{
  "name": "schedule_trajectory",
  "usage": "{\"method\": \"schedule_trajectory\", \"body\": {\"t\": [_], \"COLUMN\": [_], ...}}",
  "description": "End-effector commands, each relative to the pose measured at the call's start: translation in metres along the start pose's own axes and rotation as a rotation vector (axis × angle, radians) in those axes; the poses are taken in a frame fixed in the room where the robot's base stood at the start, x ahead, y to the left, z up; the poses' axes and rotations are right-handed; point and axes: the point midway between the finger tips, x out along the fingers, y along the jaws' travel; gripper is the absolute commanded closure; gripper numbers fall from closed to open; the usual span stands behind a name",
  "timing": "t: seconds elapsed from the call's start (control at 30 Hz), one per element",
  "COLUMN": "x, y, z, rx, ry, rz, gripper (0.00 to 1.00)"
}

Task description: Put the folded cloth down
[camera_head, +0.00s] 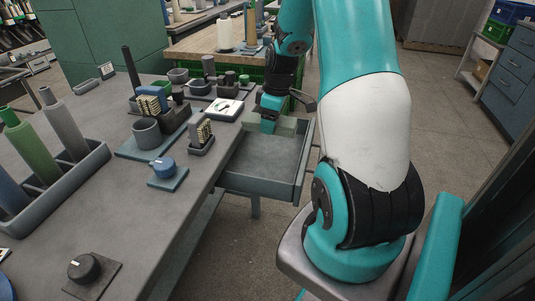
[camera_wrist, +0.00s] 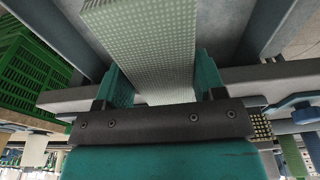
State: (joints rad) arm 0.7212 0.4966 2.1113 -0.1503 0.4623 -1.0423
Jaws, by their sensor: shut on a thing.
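The folded cloth (camera_wrist: 150,45) is pale green with a dotted weave. In the wrist view it passes between the two teal fingers of my gripper (camera_wrist: 160,85), which is shut on it. In the head view my gripper (camera_head: 268,124) points down at the far end of an open grey drawer (camera_head: 262,187) at the bench's right side. A pale green patch beside the fingers there looks like part of the cloth. I cannot tell whether the cloth touches the drawer floor.
The near part of the drawer floor is bare. The grey bench (camera_head: 110,215) left of it holds a blue knob (camera_head: 164,168), a small brush (camera_head: 201,138), a dark knob (camera_head: 84,268) and a rack of cones (camera_head: 50,190). A green crate (camera_wrist: 32,68) shows in the wrist view.

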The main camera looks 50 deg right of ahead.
Motion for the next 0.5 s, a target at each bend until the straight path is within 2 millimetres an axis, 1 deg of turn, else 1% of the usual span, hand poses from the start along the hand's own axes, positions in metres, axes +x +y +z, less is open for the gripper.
{"method": "schedule_trajectory", "body": {"t": [0.03, 0.1, 0.2, 0.3, 0.43, 0.5], "x": [0.018, 0.035, 0.053, 0.063, 0.070, 0.079], "y": [-0.001, -0.001, -0.001, 0.000, 0.000, 0.000], "z": [0.003, 0.006, 0.009, 0.010, 0.011, 0.012], "rx": [0.001, 0.001, 0.001, 0.001, 0.001, 0.001], "ry": [-0.003, -0.003, -0.003, -0.001, -0.001, -0.001], "rz": [-0.005, -0.004, -0.004, -0.001, 0.000, -0.002], "gripper": [0.60, 0.60, 0.60, 0.60, 0.60, 0.60]}}
